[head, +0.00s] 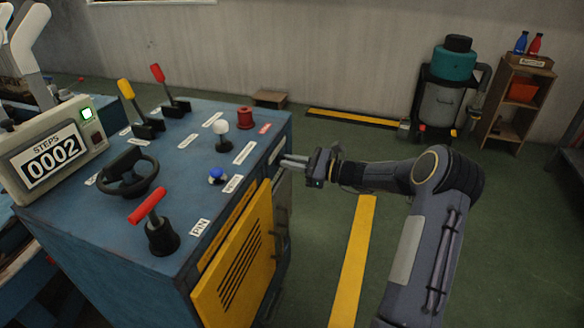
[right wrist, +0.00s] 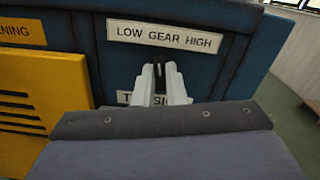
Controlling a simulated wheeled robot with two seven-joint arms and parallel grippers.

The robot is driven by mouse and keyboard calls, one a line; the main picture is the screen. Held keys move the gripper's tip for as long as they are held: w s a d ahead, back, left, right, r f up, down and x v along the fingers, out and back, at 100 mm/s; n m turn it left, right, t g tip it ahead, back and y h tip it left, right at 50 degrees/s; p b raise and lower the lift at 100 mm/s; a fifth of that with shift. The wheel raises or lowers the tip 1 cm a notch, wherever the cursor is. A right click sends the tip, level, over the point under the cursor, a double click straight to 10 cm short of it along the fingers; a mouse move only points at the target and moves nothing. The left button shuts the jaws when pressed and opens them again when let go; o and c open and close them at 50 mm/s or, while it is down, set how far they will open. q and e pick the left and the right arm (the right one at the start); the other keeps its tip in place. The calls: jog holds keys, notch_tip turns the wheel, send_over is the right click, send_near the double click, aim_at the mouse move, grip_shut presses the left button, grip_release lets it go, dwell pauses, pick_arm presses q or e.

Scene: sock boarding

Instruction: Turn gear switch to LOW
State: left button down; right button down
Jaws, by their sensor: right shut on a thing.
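My right gripper (head: 290,162) reaches the right side face of the blue machine cabinet (head: 90,270). In the right wrist view its two pale fingers (right wrist: 160,80) are close together, shut on a thin dark switch lever (right wrist: 160,72). The lever is just below a white label reading LOW GEAR HIGH (right wrist: 165,35). The lever sits near the middle of the label, below the word GEAR; the fingers hide most of it, so its exact setting cannot be told. My left gripper is not in view.
A second label (right wrist: 123,97) is partly hidden behind the fingers. A yellow vented door (head: 235,265) is on the cabinet front. Levers, a handwheel (head: 128,172) and knobs stand on top. The floor to the right is open, with a vacuum (head: 440,100) and shelf (head: 518,100) farther back.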

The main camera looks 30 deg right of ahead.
jog(key=shift+s+a+f+n+b, duration=0.1)
jog(key=shift+n+b, duration=1.2)
jog(key=shift+n, duration=0.35)
jog(key=shift+f+n+b, duration=0.1)
jog(key=shift+n+b, duration=1.2)
jog(key=shift+n, duration=0.35)
jog(key=c, duration=1.5)
grip_release()
jog(key=shift+r, duration=0.1)
jog(key=p+v, duration=0.2)
jog(key=v, duration=0.6)
